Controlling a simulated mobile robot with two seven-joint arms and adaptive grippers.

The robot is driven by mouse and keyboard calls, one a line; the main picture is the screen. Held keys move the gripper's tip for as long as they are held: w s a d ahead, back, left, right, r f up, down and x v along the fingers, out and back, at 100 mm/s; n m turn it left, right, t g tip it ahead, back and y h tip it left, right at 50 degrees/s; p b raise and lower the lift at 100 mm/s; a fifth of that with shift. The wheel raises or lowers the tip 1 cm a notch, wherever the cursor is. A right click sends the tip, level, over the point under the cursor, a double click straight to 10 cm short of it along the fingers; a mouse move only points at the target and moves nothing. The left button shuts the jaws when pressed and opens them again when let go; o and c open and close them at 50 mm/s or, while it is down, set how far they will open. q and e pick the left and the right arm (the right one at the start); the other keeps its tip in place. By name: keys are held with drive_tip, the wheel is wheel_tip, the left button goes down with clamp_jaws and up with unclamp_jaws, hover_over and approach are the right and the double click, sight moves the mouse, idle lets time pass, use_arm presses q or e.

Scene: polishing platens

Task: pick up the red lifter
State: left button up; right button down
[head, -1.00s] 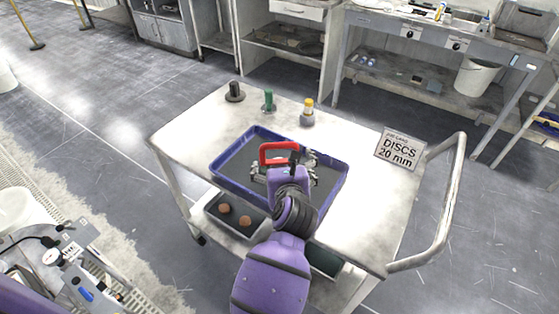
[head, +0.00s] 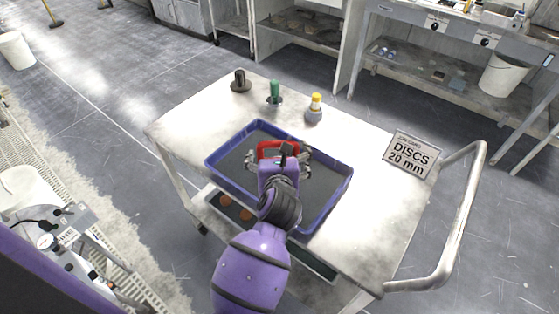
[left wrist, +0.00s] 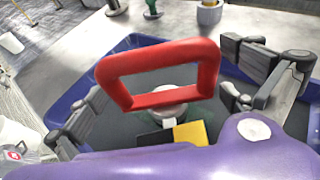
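The red lifter (head: 278,146) has a red loop handle and stands in the blue tray (head: 335,191) on the cart. In the left wrist view its handle (left wrist: 155,60) is upright, above a pale round stem and a yellow and black patch (left wrist: 190,132). My left gripper (head: 278,158) is over the tray at the handle and partly hides it from the head camera. In the left wrist view its fingers (left wrist: 160,95) are wide apart, one on each side of the handle, with visible gaps. My right gripper is not in view.
A black tool (head: 240,82), a green-handled tool (head: 275,93) and a yellow-topped grey one (head: 315,107) stand along the cart's back edge. A "DISCS 20 mm" sign (head: 411,155) stands at the right. The white cart top (head: 370,160) is bare between the tray and sign.

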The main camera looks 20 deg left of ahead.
use_arm(q)
drive_tip(key=c, duration=1.7)
drive_tip(key=shift+w+r, duration=0.1)
drive_tip(key=shift+w, duration=0.05)
drive_tip(key=shift+c, duration=0.6)
